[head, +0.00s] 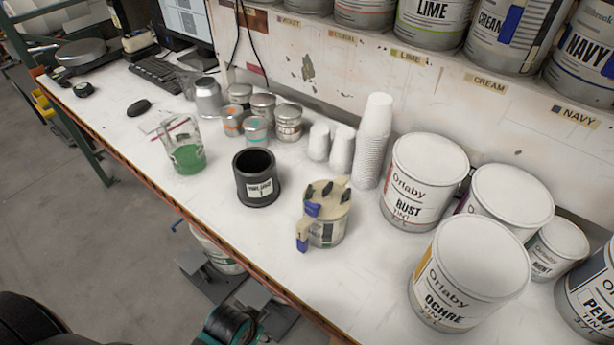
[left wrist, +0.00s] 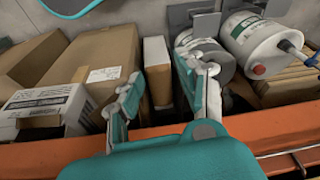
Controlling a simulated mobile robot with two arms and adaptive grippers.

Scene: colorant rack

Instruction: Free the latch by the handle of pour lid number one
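A pour lid (head: 327,198), pale beige with dark latch parts and blue parts, sits on a small labelled can (head: 326,232) near the table's front edge. A blue-ended handle (head: 303,242) sticks out at its front left. A number on the lid cannot be read, and whether its latch is fastened cannot be told. A teal part of my arm shows low in the head view, below the table edge. My right gripper is not in view.
A black pot (head: 256,178) stands left of the lid, and a jug of green liquid (head: 185,150) farther left. Large paint tins (head: 468,270) crowd the right; stacked white cups (head: 374,140) stand behind. The orange beam (left wrist: 270,128) crosses the left wrist view.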

